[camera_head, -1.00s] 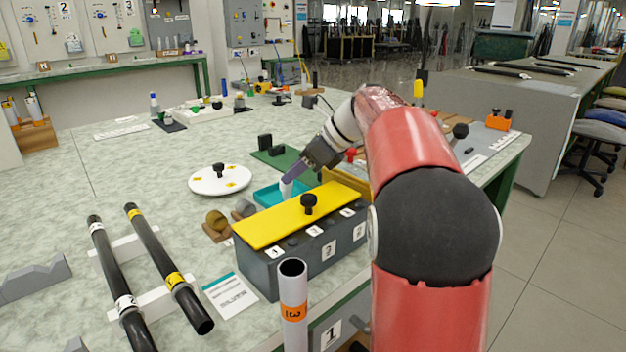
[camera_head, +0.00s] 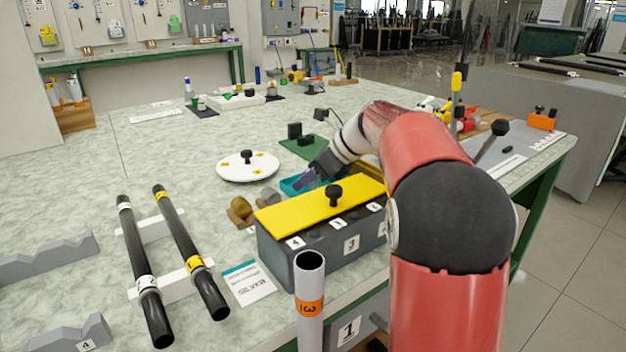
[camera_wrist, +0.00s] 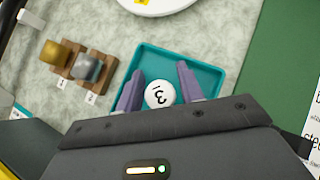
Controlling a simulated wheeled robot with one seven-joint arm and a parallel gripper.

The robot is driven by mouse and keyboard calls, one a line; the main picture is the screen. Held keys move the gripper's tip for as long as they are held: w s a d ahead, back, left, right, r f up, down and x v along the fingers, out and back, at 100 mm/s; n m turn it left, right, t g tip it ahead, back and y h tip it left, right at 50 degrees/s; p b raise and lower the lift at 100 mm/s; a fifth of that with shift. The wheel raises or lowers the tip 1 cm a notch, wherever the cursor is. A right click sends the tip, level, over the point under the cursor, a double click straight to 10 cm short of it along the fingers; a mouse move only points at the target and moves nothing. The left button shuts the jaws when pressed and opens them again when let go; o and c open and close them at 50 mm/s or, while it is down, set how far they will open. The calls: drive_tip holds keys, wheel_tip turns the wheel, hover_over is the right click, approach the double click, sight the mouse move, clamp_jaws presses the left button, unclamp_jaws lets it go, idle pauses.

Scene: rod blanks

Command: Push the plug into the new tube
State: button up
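In the head view my gripper (camera_head: 302,182) is low at the teal tray (camera_head: 290,188), behind the yellow-topped box, and the plug is hidden. A grey tube (camera_head: 310,280) with an orange label 3 stands upright at the front, its open end up.
Two black tubes, marked 2 (camera_head: 143,270) and 1 (camera_head: 187,250), lie on white supports at left. The dark box (camera_head: 300,262) with a yellow lid (camera_head: 300,210) stands between the grey tube and the tray. A white disc (camera_head: 248,168) lies behind.

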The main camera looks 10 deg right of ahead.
drive_tip(key=shift+c, duration=0.3)
drive_tip(key=c, duration=0.7)
drive_tip(key=shift+r, duration=0.1)
drive_tip(key=shift+c, duration=0.2)
wheel_tip(320, 180, up, 20)
drive_tip(key=p, duration=0.1)
